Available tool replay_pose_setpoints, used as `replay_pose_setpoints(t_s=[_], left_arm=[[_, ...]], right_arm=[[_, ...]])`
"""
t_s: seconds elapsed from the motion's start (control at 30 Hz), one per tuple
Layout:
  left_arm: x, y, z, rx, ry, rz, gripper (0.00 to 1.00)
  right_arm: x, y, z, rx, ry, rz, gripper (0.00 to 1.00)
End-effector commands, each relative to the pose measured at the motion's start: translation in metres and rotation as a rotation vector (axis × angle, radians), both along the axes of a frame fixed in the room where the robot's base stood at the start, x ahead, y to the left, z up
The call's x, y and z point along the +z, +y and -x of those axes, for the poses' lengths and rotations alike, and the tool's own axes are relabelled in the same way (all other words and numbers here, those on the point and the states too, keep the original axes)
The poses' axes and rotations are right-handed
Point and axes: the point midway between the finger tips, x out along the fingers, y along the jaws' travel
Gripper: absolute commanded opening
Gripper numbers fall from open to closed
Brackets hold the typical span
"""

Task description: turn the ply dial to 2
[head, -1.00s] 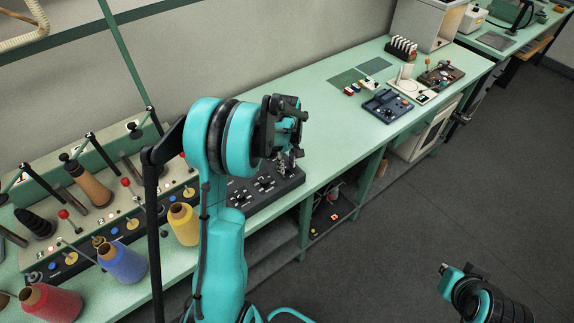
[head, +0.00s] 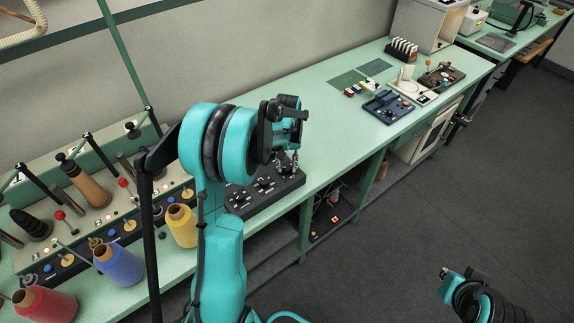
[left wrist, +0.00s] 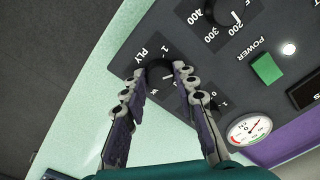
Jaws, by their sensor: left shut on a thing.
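The black ply dial (left wrist: 159,78) is on the dark control panel (left wrist: 228,62) in the left wrist view, beside the label PLY and a printed 1. My left gripper (left wrist: 161,72) is shut on the dial, with one finger on each side. The fingers hide part of the dial and its other numbers, so its setting is hard to read. In the head view my left gripper (head: 287,160) reaches down over the far end of the control panel (head: 240,204).
In the left wrist view a knob marked 200 to 400 (left wrist: 229,12), a green POWER button (left wrist: 267,69) and a round gauge (left wrist: 249,129) are nearby. Yellow (head: 181,226) and blue (head: 120,264) thread cones stand to the left.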

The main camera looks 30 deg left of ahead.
Motion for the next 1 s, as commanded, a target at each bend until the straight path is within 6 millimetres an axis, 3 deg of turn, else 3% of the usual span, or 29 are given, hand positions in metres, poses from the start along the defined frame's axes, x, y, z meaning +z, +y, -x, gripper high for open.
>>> replay_pose_setpoints(t_s=[0.5, 0.53, 0.6, 1.0], left_arm=[[0.0002, 0.0001, -0.0002, -0.02, 0.0, 0.0, 0.0], [0.0002, 0.0001, -0.0002, -0.02, 0.0, 0.0, 0.31], [0.0002, 0.0001, -0.0002, -0.02, 0.0, 0.0, 0.49], [0.0066, 0.0001, -0.0002, -0.02, 0.0, 0.0, 0.49]], right_arm=[[-0.0004, 0.0, 0.0, 0.0, 0.0, 0.0, 0.0], [-0.0004, 0.0, 0.0, 0.0, 0.0, 0.0, 0.0], [-0.0004, 0.0, 0.0, 0.0, 0.0, 0.0, 0.0], [-0.0004, 0.0, 0.0, 0.0, 0.0, 0.0, 0.0]])
